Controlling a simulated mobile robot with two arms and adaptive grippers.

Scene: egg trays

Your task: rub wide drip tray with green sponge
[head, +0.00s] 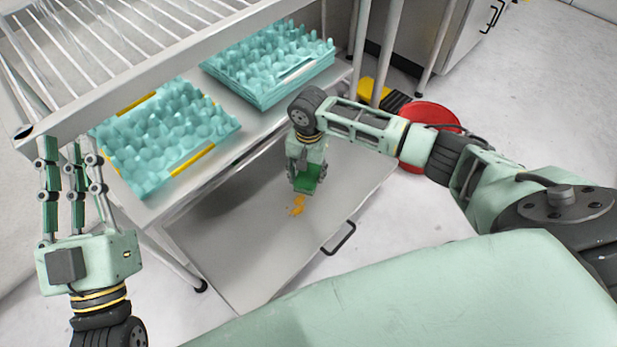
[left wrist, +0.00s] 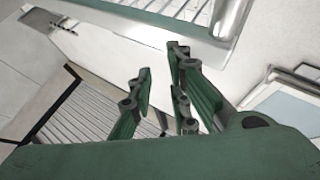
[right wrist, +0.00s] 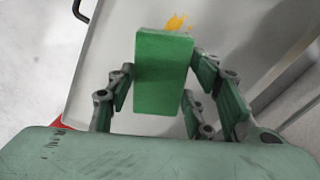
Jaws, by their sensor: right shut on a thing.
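The wide drip tray (head: 235,235) is a grey metal sheet pulled out low under the shelf, with a black handle at its front edge. An orange-yellow smear (head: 297,205) lies on it and also shows in the right wrist view (right wrist: 176,22). My right gripper (head: 306,182) is shut on the green sponge (right wrist: 163,75), over the tray beside the smear. I cannot tell whether the sponge touches the tray. My left gripper (head: 72,150) is open and empty, fingers pointing up, left of the shelf; its spread fingers show in the left wrist view (left wrist: 160,85).
Teal egg trays (head: 165,135) stand on the shelf, with a second stack (head: 268,62) behind. A wire rack (head: 110,50) is above them. A red bucket (head: 430,115) and a yellow object (head: 372,92) stand on the floor beyond my right arm.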

